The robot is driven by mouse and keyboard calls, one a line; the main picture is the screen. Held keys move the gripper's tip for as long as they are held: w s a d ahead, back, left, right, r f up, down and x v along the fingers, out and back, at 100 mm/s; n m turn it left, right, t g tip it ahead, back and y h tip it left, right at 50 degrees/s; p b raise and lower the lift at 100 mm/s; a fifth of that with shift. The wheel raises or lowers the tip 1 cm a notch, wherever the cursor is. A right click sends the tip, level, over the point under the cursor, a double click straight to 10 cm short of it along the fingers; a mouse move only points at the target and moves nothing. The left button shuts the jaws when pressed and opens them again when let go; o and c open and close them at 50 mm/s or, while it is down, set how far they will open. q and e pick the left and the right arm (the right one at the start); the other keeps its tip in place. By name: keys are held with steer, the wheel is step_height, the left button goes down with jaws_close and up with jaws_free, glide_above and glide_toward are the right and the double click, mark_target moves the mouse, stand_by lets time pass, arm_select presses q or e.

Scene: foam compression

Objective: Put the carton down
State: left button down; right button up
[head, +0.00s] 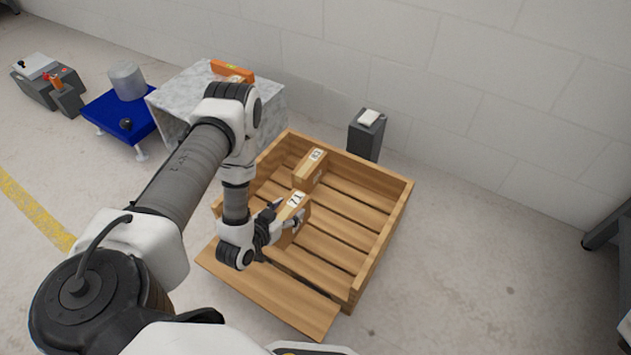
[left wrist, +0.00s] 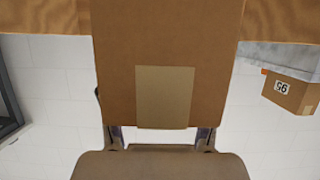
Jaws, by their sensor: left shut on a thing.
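My left gripper (head: 284,216) is shut on a brown carton (head: 297,203) with a white number label, inside the wooden crate (head: 392,215). The fingers are on two sides of the carton. In the left wrist view the carton (left wrist: 165,40) fills the middle, with a plain tan patch facing the camera, and the gripper (left wrist: 160,135) shows below it. I cannot tell whether the carton rests on the crate's slats. A second labelled carton (head: 310,170) stands in the crate just behind the held one. My right gripper is not in view.
The crate's front flap (head: 270,295) lies folded down. Its right half is empty. A grey post (head: 367,138) stands behind the crate, and a blue stand (head: 112,112) is further left.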

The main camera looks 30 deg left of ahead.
arm_select(q)
steer(key=shift+s+a+f, duration=0.5)
steer(key=shift+f, duration=0.15)
steer(key=shift+d+f+b, duration=0.1)
steer(key=shift+b, duration=0.2)
steer(key=w+d+f+b, duration=0.1)
steer(key=w+d+b, duration=0.2)
steer(key=w+d+f+b, duration=0.2)
steer(key=w+d+b, duration=0.1)
steer(key=w+d, duration=0.1)
steer(key=w+d+f+b, duration=0.2)
steer(key=w+d+b, duration=0.2)
steer(key=shift+r, duration=0.2)
steer(key=shift+c, duration=1.4)
jaws_free()
steer(key=shift+f, duration=0.15)
